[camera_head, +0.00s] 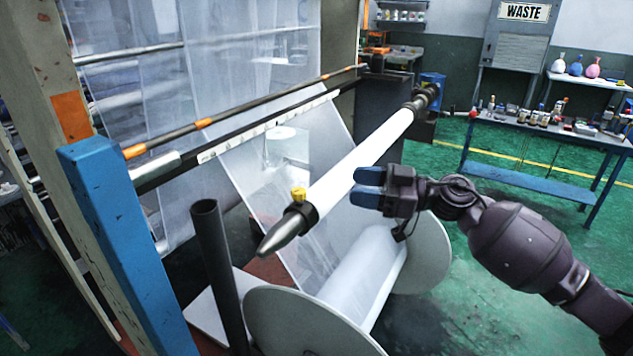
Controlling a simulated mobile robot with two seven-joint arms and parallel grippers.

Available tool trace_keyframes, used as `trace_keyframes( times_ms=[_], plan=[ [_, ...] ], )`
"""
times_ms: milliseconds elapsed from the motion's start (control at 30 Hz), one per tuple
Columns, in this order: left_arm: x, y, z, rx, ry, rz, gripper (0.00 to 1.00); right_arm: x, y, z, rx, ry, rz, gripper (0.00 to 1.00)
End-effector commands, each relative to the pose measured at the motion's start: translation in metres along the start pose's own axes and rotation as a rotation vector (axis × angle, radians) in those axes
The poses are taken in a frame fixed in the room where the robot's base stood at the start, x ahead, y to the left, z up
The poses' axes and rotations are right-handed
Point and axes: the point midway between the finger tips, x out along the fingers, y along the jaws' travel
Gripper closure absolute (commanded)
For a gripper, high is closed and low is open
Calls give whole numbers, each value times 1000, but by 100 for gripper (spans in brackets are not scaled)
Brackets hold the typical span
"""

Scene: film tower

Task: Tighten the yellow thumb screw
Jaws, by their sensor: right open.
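The yellow thumb screw (298,195) stands on top of a black collar (300,214) near the pointed grey end of a white roller shaft (355,160). My right gripper (367,188) comes in from the right, with blue fingertips pointing left. It is open and empty, to the right of the screw and apart from it, beside the white shaft. My left gripper is not in view.
A film roll (362,275) with large white end discs lies below the shaft. A blue post (125,240) and a dark upright tube (217,260) stand on the left. A workbench (540,135) with bottles stands at the back right. Green floor there is clear.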

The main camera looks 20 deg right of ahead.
Motion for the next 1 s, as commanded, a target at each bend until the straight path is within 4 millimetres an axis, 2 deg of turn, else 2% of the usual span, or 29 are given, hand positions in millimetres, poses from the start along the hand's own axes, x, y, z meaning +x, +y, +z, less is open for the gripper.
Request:
trace_keyframes(
  times_ms=[100, 367, 800, 1000],
  plan=[
    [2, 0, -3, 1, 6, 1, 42, -1, -15, 4, 101, -29, -92, 47],
    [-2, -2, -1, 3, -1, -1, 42, 9, -19, 4, 162, -36, -109, 47],
    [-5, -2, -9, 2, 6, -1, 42, 79, -26, 5, 161, -34, -108, 47],
    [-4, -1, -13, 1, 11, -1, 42, 100, -28, 6, 161, -35, -107, 47]
  ],
)
